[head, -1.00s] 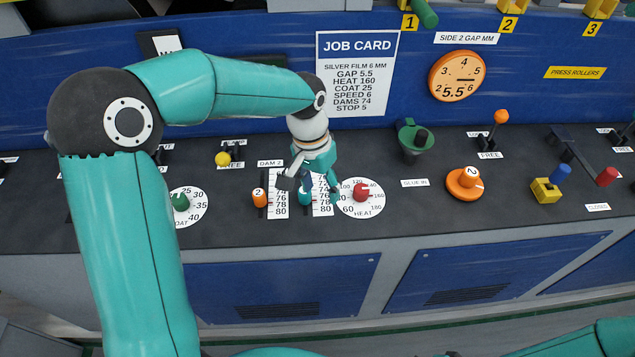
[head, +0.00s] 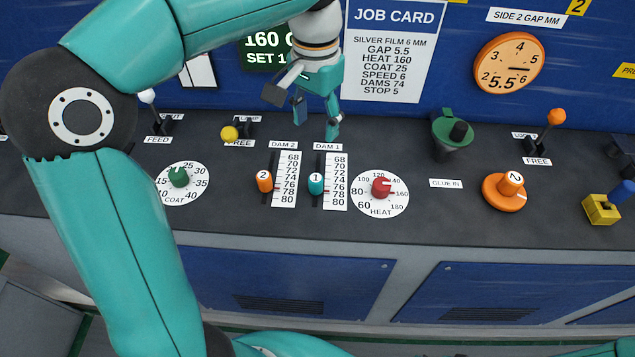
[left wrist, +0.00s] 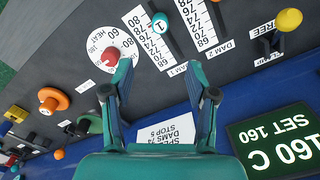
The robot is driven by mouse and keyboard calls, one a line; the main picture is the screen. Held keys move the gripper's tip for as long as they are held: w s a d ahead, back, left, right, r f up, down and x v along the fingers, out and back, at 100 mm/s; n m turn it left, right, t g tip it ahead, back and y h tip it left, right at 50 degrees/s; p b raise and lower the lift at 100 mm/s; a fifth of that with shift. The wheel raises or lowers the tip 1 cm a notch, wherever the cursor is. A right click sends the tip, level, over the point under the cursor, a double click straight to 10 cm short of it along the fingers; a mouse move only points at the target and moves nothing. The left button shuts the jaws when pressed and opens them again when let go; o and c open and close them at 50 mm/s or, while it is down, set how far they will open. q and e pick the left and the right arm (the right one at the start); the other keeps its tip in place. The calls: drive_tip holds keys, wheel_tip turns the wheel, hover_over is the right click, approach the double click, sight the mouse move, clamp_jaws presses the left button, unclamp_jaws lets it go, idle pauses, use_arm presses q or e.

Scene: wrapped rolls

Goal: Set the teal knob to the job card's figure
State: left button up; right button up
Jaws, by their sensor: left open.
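The teal knob (head: 316,183), marked 1, stands on the DAM 1 slider beside its number scale (head: 335,190). It appears beside the mid-70s figures; its exact setting is unclear. The knob also shows in the left wrist view (left wrist: 160,22). The job card (head: 386,60) on the blue back panel reads DAMS 74; its lower part shows in the left wrist view (left wrist: 168,133). My left gripper (head: 303,115) is open and empty, raised behind and above the knob, apart from it. Its spread fingers also show in the left wrist view (left wrist: 160,75).
An orange knob (head: 264,182) marked 2 stands on the DAM 2 slider just left. The red HEAT knob (head: 381,188) is close on the right. The green COAT knob (head: 178,176) and yellow-tipped lever (head: 230,133) are farther left. Dark console top lies clear in front.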

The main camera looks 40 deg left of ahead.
sight(316, 178)
use_arm(q)
wheel_tip(316, 178, down, 16)
drive_tip(key=shift+s+f, duration=0.15)
idle(0.3)
clamp_jaws()
idle(0.4)
